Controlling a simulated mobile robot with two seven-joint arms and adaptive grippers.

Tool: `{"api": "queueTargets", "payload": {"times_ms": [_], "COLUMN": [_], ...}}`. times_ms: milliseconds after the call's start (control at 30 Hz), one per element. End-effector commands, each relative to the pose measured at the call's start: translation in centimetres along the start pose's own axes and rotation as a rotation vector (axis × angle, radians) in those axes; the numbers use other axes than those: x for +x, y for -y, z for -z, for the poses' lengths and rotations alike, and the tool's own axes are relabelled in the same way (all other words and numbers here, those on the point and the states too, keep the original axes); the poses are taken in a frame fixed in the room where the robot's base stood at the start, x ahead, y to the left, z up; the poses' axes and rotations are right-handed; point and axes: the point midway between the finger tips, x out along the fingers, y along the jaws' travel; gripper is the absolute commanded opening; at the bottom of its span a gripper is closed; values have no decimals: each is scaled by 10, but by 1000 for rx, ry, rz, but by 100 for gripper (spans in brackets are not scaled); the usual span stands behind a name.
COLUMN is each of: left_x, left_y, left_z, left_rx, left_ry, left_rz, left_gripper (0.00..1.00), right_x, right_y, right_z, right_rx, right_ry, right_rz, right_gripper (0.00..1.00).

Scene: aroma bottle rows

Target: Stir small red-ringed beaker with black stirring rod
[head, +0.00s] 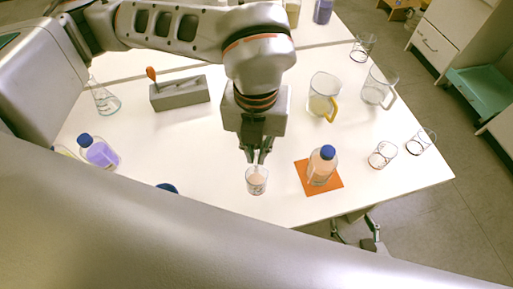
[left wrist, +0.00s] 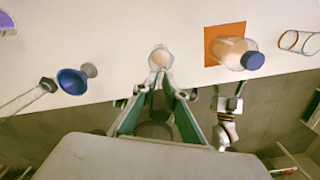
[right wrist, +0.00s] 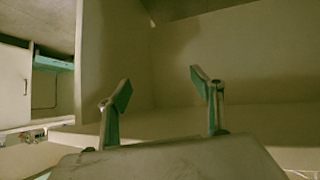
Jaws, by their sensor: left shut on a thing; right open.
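A small beaker (head: 256,181) with pale pink liquid stands upright near the table's front edge; it also shows in the left wrist view (left wrist: 161,57). Its ring colour is not clear. My left gripper (head: 256,158) points down right above its rim, fingertips close together on something thin, apparently the stirring rod, which is mostly hidden by the fingers and too fine to make out. My right gripper (right wrist: 160,88) is open and empty in the right wrist view; it does not show in the head view. Two ringed, empty beakers (head: 382,154) (head: 420,141) are at the right.
A blue-capped bottle of peach liquid (head: 322,166) stands on an orange mat (head: 334,186) right of the beaker. A grey holder block (head: 180,95) with an orange-handled tool (head: 151,73) is back left. A purple bottle (head: 102,154) stands left; jugs (head: 322,97) (head: 378,85) stand behind right.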

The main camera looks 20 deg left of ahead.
Motion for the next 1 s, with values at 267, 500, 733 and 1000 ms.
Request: {"api": "queueTargets", "payload": {"times_ms": [267, 500, 733, 1000], "left_x": [17, 32, 47, 64], "left_y": [0, 0, 0, 0], "left_z": [0, 0, 0, 0], "left_rx": [2, 1, 1, 1], "left_ry": [-1, -1, -2, -2], "left_rz": [0, 1, 0, -1], "left_gripper": [0, 0, 0, 0], "right_x": [7, 12, 17, 22], "right_y": [4, 6, 2, -3], "right_z": [-20, -32, -34, -35], "right_rx": [3, -3, -15, -25], "right_ry": [14, 25, 22, 12], "right_rz": [4, 4, -3, -14], "right_gripper": [66, 66, 66, 66]}}
